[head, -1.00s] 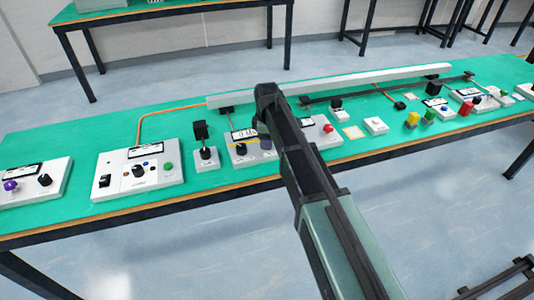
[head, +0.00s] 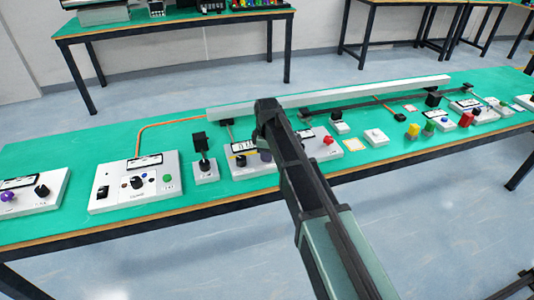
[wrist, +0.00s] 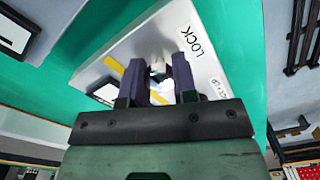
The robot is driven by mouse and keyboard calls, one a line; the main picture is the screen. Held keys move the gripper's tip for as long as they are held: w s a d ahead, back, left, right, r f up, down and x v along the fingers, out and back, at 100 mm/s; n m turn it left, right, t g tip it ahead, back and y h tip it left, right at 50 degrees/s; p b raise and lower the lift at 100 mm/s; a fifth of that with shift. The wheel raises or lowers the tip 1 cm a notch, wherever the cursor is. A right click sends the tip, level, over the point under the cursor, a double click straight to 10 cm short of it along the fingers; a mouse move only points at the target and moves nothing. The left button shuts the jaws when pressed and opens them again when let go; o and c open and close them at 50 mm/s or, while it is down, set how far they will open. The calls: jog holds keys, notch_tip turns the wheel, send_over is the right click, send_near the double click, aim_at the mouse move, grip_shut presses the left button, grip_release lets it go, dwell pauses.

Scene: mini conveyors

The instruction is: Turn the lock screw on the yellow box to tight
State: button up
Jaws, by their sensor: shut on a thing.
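A light grey box with a yellow stripe and a LOCK label (wrist: 197,48) fills the middle of the wrist view. My gripper (wrist: 158,78) is over this box, its two dark purple fingers shut on a small pale lock screw (wrist: 158,66) between them. The screw is mostly hidden by the fingers, so its turned position cannot be told. In the head view the box (head: 237,172) stands on the green bench, partly covered by my arm. My gripper (head: 265,156) reaches down onto it there.
A small box with a black upright part (head: 205,176) stands left of it, and a wide panel (head: 120,193) with knobs farther left. A panel with a red knob (head: 328,141) is to the right. A long pale rail (head: 350,92) runs behind.

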jog(key=shift+m, duration=0.3)
jog(key=m, duration=0.3)
jog(key=shift+m, duration=0.3)
jog(key=m, duration=0.4)
jog(key=shift+m, duration=0.3)
jog(key=m, duration=0.4)
jog(key=shift+m, duration=0.3)
jog(key=m, duration=0.4)
jog(key=o, duration=0.9)
